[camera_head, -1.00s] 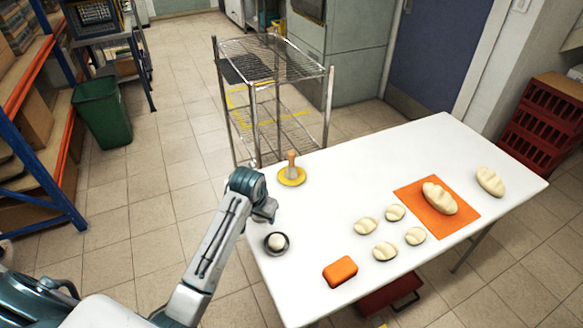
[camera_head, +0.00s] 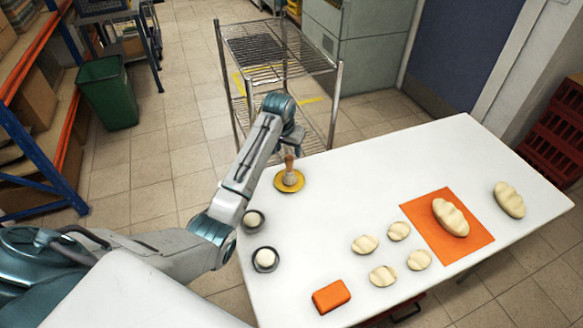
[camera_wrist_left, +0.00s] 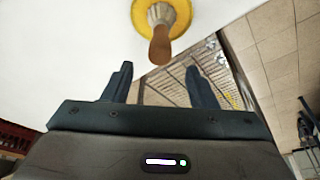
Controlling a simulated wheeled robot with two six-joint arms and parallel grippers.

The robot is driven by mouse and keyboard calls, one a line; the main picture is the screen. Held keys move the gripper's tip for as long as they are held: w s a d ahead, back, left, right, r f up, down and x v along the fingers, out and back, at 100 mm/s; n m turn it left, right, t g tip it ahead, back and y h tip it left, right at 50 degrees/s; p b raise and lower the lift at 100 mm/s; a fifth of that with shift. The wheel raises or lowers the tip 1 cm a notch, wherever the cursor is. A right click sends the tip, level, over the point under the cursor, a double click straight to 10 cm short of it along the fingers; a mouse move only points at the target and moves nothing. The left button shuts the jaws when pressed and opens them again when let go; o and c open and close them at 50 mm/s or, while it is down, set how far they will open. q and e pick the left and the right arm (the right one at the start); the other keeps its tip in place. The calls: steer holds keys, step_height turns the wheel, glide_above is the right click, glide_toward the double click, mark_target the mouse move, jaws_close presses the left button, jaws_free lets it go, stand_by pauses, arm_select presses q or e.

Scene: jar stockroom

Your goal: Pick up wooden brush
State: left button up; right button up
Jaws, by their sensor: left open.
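The wooden brush (camera_head: 289,166) stands upright on a round yellow dish (camera_head: 289,184) near the back left edge of the white table (camera_head: 340,200). In the left wrist view the brush's brown handle (camera_wrist_left: 161,45) points toward my jaws and the yellow dish (camera_wrist_left: 140,14) is beyond it. My left gripper (camera_wrist_left: 158,82) is open and empty, with the handle end just ahead of the gap between its two fingers. In the head view the left gripper (camera_head: 292,142) is right above the brush and partly covers its top. My right gripper is not in view.
Two small dark bowls with white balls (camera_head: 253,220) (camera_head: 265,259) stand at the table's left edge. An orange block (camera_head: 331,296), several dough pieces (camera_head: 365,244) and an orange mat (camera_head: 470,236) lie to the right. A wire rack (camera_head: 262,47) stands behind the table.

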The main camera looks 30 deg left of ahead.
mark_target(289, 157)
arm_select(q)
steer(key=shift+x, duration=1.25)
steer(key=p+x, duration=0.2)
steer(key=x, duration=0.1)
steer(key=shift+s+f, duration=0.1)
steer(key=shift+f, duration=0.95)
steer(key=c, duration=1.1)
steer(key=shift+o, duration=0.2)
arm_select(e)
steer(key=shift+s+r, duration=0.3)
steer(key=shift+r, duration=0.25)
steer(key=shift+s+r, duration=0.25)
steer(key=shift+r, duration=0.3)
